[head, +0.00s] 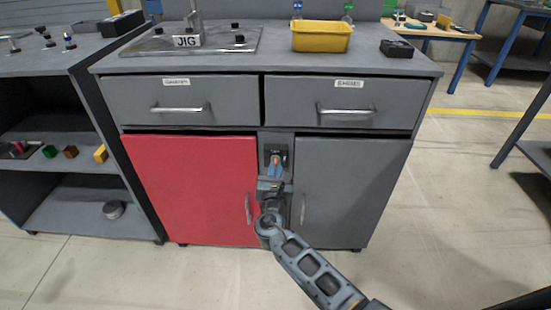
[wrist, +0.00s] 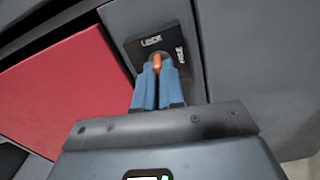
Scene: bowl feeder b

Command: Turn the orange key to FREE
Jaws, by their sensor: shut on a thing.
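The orange key (wrist: 157,62) sits in a dark lock plate (wrist: 160,27) with white lettering. LOCK reads near the top of the plate in the wrist view; a second word, probably FREE, runs along its right side. My gripper (wrist: 157,72) has its blue fingers shut on the orange key, with only the key's end showing between them. In the head view my gripper (head: 274,167) is at the lock plate (head: 277,150) between the red door (head: 190,180) and the grey door (head: 348,190). Most of the key is hidden there. Both doors appear closed.
Two closed drawers with metal handles (head: 180,109) (head: 345,110) are above the doors. An open shelf unit (head: 40,135) stands at the left. The floor at right is clear near the cabinet.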

